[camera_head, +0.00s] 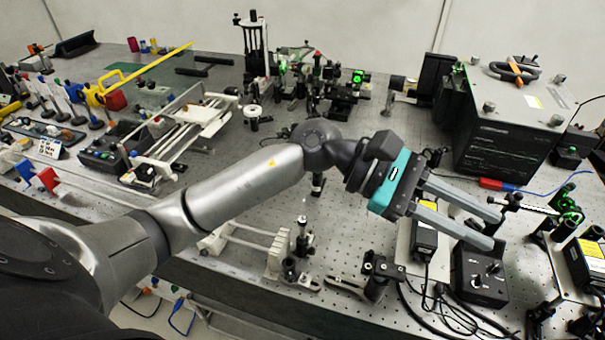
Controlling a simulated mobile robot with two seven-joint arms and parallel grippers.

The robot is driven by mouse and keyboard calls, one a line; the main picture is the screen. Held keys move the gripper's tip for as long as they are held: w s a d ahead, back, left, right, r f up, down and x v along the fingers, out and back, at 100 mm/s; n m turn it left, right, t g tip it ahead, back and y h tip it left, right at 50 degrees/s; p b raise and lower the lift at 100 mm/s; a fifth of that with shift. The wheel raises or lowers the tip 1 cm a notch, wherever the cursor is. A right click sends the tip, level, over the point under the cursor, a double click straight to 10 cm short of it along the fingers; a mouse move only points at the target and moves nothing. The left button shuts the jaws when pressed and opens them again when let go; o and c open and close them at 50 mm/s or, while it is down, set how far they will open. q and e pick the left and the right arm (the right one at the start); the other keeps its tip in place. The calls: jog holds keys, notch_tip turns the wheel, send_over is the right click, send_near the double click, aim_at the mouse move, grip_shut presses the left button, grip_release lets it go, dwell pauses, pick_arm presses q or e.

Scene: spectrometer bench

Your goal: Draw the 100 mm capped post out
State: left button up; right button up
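Several upright posts with coloured caps (72,98) stand in a rack at the far left of the bench. A single post in a dark holder (302,238) stands near the front middle. I cannot tell which one is the 100 mm capped post. My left gripper (496,230) is at the right, far from the rack, with its two grey fingers apart and nothing visible between them. It appears above a black control box. My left arm crosses the view and hides part of the bench. My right gripper is not in view.
The black control box (480,278) and loose cables lie at the front right. A large black instrument (500,125) stands behind the gripper. Rails on white stands (190,135) and optics (345,95) fill the left and back. Some perforated bench top (350,215) is clear in the middle.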

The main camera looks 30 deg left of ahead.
pick_arm(q)
jog(key=a+f+m+g+y, duration=0.1)
jog(key=a+f+m+y, duration=0.3)
jog(key=a+f+y, duration=0.15)
jog(key=m+y, duration=0.3)
jog(key=y, duration=0.7)
send_over(303, 224)
notch_tip(303, 224, down, 2)
jog(key=f, duration=1.5)
jog(key=shift+w+a+f+p, duration=0.25)
jog(key=shift+w+f+p, duration=0.05)
jog(key=shift+w, duration=0.05)
grip_shut()
jog(key=shift+r, duration=0.1)
